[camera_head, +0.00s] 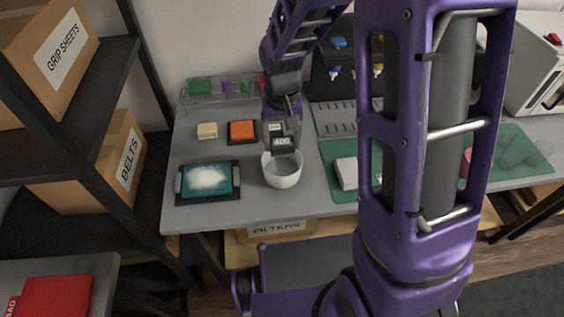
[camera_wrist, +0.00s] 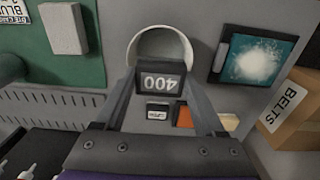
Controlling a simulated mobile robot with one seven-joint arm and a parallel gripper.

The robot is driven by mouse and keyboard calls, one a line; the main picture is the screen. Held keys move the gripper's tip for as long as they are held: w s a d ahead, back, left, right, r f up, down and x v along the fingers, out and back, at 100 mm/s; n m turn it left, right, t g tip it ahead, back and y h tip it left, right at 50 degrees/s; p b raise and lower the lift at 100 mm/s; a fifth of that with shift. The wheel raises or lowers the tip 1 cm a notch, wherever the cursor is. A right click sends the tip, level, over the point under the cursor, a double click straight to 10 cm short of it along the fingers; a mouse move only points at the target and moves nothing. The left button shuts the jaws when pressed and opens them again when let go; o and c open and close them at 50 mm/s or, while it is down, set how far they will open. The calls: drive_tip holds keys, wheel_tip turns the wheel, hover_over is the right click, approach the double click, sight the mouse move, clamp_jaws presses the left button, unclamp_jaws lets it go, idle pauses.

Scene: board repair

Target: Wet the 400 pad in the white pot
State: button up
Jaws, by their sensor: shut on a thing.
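My gripper (camera_wrist: 162,86) is shut on the 400 pad (camera_wrist: 162,82), a dark block with a white "400" label. In the head view the pad (camera_head: 281,141) hangs at the far rim of the white pot (camera_head: 283,179). The pot is round with a grey inside; I cannot tell the liquid level. In the wrist view the pot's rim (camera_wrist: 161,31) shows behind the pad, which covers part of its opening. I cannot tell whether the pad is above the rim or touching it.
Behind the pot are a dark labelled pad (camera_wrist: 157,112), an orange block (camera_head: 242,131) and a cream block (camera_head: 207,131). A framed teal panel with a white patch (camera_head: 208,181) lies left. A green mat (camera_head: 342,193) with a pale block (camera_head: 346,173) lies right.

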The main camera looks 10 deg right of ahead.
drive_tip(key=shift+r, duration=0.1)
idle(0.3)
wheel_tip(320, 180, up, 4)
drive_tip(key=p, duration=0.3)
idle(0.4)
